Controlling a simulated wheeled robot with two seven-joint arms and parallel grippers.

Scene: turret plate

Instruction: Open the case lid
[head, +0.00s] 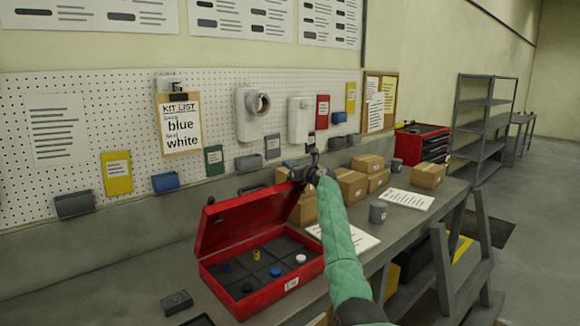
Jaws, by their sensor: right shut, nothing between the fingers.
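The red case (262,301) sits on the grey bench with its lid (245,215) raised, standing steeply up from the back edge. The dark handle (250,188) is on the lid's upper edge. The dark compartments inside show a yellow piece (256,254), a white piece (300,258), a blue piece (276,272) and other dark pieces. My right gripper (312,156) is shut and empty, at the lid's upper right corner in the picture. I cannot tell whether it touches the lid. My green-sleeved right arm covers part of the bench. My left gripper is out of view.
Several cardboard boxes (351,187) stand behind and right of the gripper. A dark block (176,302) is at front left. A pegboard (60,105) with a kit list (180,126) stands behind.

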